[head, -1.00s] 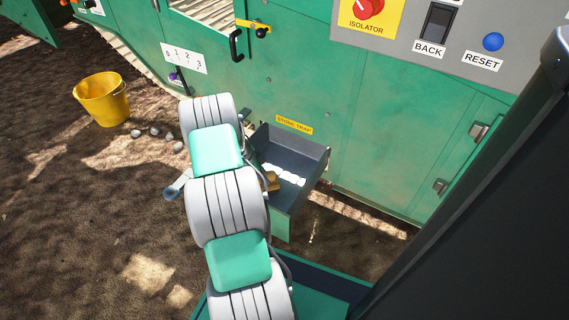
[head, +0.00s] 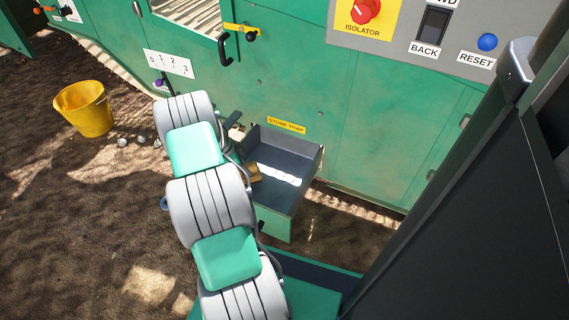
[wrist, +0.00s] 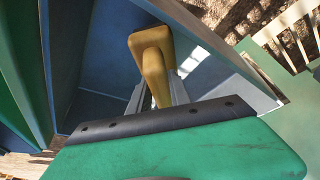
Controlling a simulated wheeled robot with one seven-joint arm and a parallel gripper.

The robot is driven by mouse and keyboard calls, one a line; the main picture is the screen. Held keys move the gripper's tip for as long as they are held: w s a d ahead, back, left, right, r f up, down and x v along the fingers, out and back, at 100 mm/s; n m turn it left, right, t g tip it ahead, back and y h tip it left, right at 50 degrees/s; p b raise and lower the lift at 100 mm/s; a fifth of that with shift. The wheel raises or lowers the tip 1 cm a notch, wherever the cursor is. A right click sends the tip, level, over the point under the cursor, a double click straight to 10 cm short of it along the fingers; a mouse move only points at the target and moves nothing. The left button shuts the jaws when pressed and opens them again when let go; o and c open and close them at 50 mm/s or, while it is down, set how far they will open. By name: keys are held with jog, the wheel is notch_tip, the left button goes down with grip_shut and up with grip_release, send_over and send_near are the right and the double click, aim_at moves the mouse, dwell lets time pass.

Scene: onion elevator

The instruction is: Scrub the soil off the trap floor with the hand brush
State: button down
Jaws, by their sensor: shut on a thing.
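The stone trap (head: 272,222) is an open green drawer with a dark grey inside, pulled out of the green machine below its yellow label. The hand brush (wrist: 152,50) has a tan-yellow body. My gripper (wrist: 160,88) is shut on it, with a grey finger on each side. The brush (head: 254,173) shows at the left side of the trap's inside in the head view, partly hidden by my arm. Its bristles are hidden, and I cannot tell whether they touch the floor. Bright white patches (head: 280,174) lie across the trap floor. I cannot make out soil there.
A yellow bucket (head: 84,108) stands on the ground at the left, with several pale stones (head: 142,140) to its right. A control panel with a red isolator knob (head: 366,10) is above. The trap's walls stand close around the brush.

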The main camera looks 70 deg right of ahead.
jog(key=shift+r+p, duration=1.15)
jog(key=shift+r, duration=1.2)
